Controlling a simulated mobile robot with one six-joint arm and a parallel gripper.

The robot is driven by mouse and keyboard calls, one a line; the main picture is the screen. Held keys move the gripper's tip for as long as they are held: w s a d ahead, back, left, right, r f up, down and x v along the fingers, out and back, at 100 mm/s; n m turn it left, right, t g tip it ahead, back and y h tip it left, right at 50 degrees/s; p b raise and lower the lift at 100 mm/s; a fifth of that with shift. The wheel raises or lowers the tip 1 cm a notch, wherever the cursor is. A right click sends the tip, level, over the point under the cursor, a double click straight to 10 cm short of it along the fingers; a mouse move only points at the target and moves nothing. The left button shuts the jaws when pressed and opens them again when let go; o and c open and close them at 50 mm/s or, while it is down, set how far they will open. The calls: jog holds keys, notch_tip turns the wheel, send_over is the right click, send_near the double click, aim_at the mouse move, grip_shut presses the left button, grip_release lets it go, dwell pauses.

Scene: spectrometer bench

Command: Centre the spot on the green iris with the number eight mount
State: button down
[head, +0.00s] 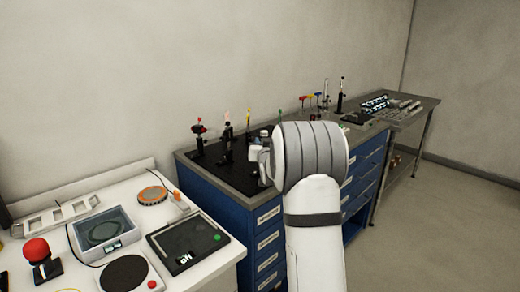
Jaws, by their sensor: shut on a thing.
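The black breadboard (226,172) lies on the blue cabinet with several small optical mounts on it. A mount with red knobs (198,129) stands at its left, and a dark post mount (228,131) stands beside it. A small green-tipped piece (280,112) shows behind my arm; I cannot tell whether it is the green iris. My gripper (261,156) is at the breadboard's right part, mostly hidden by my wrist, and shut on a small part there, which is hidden. No mount number is readable, and no light spot can be made out.
Coloured drivers (317,98) stand behind my arm. A metal table (408,112) is at the back right. The floor on the right is clear.

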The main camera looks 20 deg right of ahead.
jog(key=shift+n+b, duration=1.6)
jog(key=shift+b, duration=0.8)
jog(key=c, duration=1.4)
grip_release()
jog(key=shift+o, duration=0.2)
jog(key=b+v, duration=0.1)
jog(key=v, duration=0.6)
jog(key=shift+s, duration=0.4)
jog(key=shift+a, duration=0.15)
